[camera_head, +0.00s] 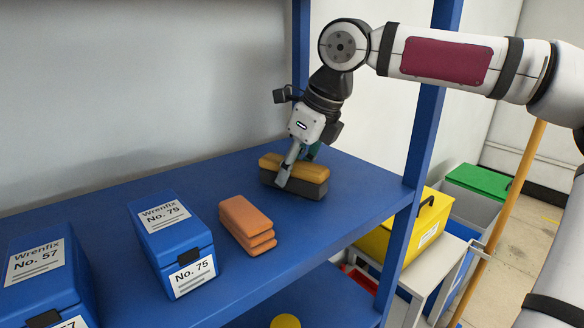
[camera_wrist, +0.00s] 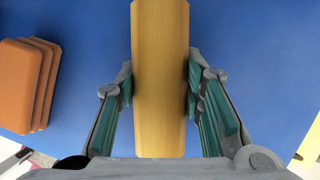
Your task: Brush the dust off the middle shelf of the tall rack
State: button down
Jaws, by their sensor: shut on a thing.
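My gripper (camera_head: 296,166) is shut on a brush (camera_head: 310,170) with a yellow-brown wooden back and a dark grey underside. The brush is on or just above the blue shelf (camera_head: 340,205) of the rack, towards its right end; I cannot tell if it touches. In the wrist view, both green finger pads press the sides of the brush's wooden back (camera_wrist: 160,80). The brush hides the shelf beneath it. No dust can be made out on the visible shelf surface.
A stack of orange blocks (camera_head: 247,222) lies left of the brush. Blue boxes marked No. 75 (camera_head: 172,240) and No. 57 (camera_head: 45,270) stand further left. A blue rack post (camera_head: 424,130) rises at right, with a yellow case (camera_head: 415,225) beyond.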

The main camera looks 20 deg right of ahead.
aim_at(310, 170)
jog(key=shift+f, duration=0.3)
jog(key=shift+s+d+r+b, duration=0.1)
jog(key=shift+s+d+b, duration=0.15)
jog(key=shift+s, duration=0.7)
jog(key=shift+s+d+b, duration=0.1)
jog(key=shift+s+d, duration=0.25)
jog(key=shift+s, duration=0.6)
jog(key=shift+b, duration=0.35)
jog(key=shift+w+a+f+b, duration=0.1)
jog(key=shift+w+a+b, duration=0.1)
jog(key=shift+w, duration=0.4)
jog(key=shift+w+a+f+b, duration=0.1)
jog(key=shift+w+a+f, duration=0.05)
jog(key=shift+w, duration=0.5)
jog(key=shift+w+a+f+b, duration=0.1)
jog(key=shift+w+a+b, duration=0.1)
jog(key=shift+w, duration=0.4)
jog(key=shift+r+p, duration=2.1)
jog(key=shift+r, duration=1)
